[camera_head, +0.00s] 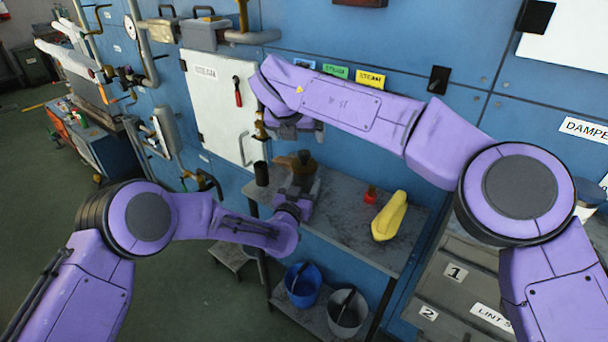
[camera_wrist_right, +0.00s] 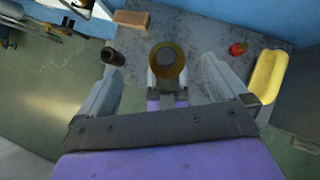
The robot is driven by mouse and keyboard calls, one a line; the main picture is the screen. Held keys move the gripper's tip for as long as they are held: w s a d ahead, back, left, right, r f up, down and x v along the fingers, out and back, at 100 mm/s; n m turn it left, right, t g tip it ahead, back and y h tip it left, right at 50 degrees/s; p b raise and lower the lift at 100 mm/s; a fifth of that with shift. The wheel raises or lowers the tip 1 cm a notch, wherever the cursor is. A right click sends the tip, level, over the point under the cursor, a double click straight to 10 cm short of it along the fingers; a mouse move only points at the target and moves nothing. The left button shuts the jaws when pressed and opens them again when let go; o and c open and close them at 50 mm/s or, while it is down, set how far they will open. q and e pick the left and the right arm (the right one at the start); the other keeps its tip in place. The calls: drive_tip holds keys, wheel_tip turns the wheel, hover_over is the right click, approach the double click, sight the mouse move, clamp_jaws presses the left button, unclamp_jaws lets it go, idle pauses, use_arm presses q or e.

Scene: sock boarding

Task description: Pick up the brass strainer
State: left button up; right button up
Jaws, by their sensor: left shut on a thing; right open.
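The brass strainer (camera_wrist_right: 167,58) shows in the right wrist view as a round, brass-coloured ring with a dark centre, seen from above. In the head view my left gripper (camera_head: 302,184) is shut on it over the left part of the grey bench, and arm and fingers hide much of it. I cannot tell whether it touches the bench top. My right gripper (camera_head: 288,132) is open and empty, higher up in front of the blue wall. In its wrist view its fingers (camera_wrist_right: 160,75) stand wide on either side of the strainer, apart from it.
The grey bench (camera_head: 345,228) also bears a dark cylinder (camera_head: 261,174), a brown block (camera_wrist_right: 131,19), a red object (camera_head: 370,195) and a yellow object (camera_head: 389,218). A blue bucket (camera_head: 302,285) and a grey bucket (camera_head: 347,312) stand below. A white steam cabinet (camera_head: 216,105) is behind.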

sight(303, 160)
drive_tip(key=shift+m+g, duration=0.4)
drive_tip(key=x, duration=0.4)
drive_tip(key=s+f+x, duration=0.1)
drive_tip(key=x, duration=0.3)
drive_tip(key=s+x, duration=0.1)
drive_tip(key=x, duration=0.3)
drive_tip(key=shift+s+f, duration=0.1)
drive_tip(key=c, duration=1.2)
